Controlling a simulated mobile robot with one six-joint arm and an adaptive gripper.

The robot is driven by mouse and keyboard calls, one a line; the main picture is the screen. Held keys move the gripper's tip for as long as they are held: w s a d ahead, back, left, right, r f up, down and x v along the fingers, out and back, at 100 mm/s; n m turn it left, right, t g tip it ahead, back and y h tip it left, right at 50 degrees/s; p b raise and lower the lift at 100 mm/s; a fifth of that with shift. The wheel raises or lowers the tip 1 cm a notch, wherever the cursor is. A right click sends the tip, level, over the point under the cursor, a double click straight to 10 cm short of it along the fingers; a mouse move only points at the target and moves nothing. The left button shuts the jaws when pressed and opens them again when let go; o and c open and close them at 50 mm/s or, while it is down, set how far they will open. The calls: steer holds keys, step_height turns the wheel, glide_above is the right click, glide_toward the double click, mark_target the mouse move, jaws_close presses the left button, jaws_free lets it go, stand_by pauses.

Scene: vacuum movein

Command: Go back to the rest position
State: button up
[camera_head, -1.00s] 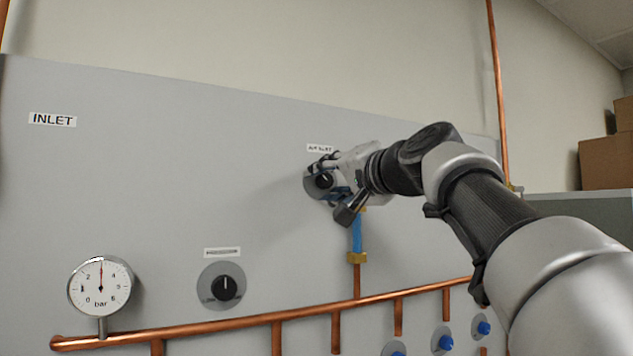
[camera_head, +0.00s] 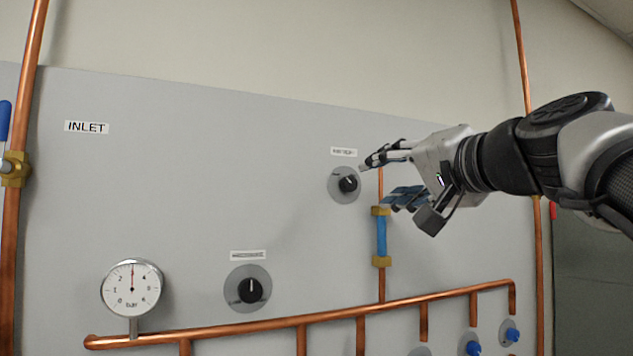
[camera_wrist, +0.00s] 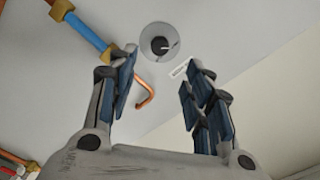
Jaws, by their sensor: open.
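My gripper (camera_head: 386,178) is open and empty, to the right of the upper black knob (camera_head: 348,184) on the grey panel (camera_head: 200,190). In the head view its fingers point left toward the knob, apart from it. In the wrist view my gripper (camera_wrist: 155,100) has its fingers spread wide. The same knob (camera_wrist: 159,46) on its round grey plate shows beyond the fingertips there, with nothing between the fingers.
A blue-sleeved copper pipe (camera_head: 381,238) runs just below my gripper. A pressure gauge (camera_head: 132,288), a lower knob (camera_head: 248,289) and a horizontal copper pipe (camera_head: 240,328) are lower on the panel. Another copper pipe (camera_head: 523,60) stands behind my arm.

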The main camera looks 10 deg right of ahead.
steer(key=shift+s+d, duration=0.15)
steer(key=shift+s, duration=0.5)
steer(key=s+a+f+n+g+h+b, duration=0.1)
steer(key=s+a+f+g+b, duration=0.15)
steer(key=f, duration=0.85)
steer(key=s+a+f+n+g+b, duration=0.1)
steer(key=s+a+f+g+b, duration=0.15)
steer(key=f, duration=0.85)
steer(key=s+a+f+g+h+b, duration=0.1)
steer(key=s+f+g+b, duration=0.15)
steer(key=f, duration=0.95)
steer(key=s+d+f+n+g+h+b, duration=0.1)
steer(key=s+f, duration=0.5)
steer(key=f, duration=0.4)
steer(key=s+f+n+g+h+b, duration=0.1)
steer(key=s+f+n+g+b, duration=0.1)
steer(key=s+f, duration=0.3)
steer(key=s+d+f+n+g+h+b, duration=0.1)
steer(key=s+f, duration=0.5)
steer(key=f, duration=0.8)
steer(key=shift+s+d+f+n+g+h, duration=0.35)
steer(key=shift+n+g, duration=0.2)
steer(key=shift+n, duration=0.15)
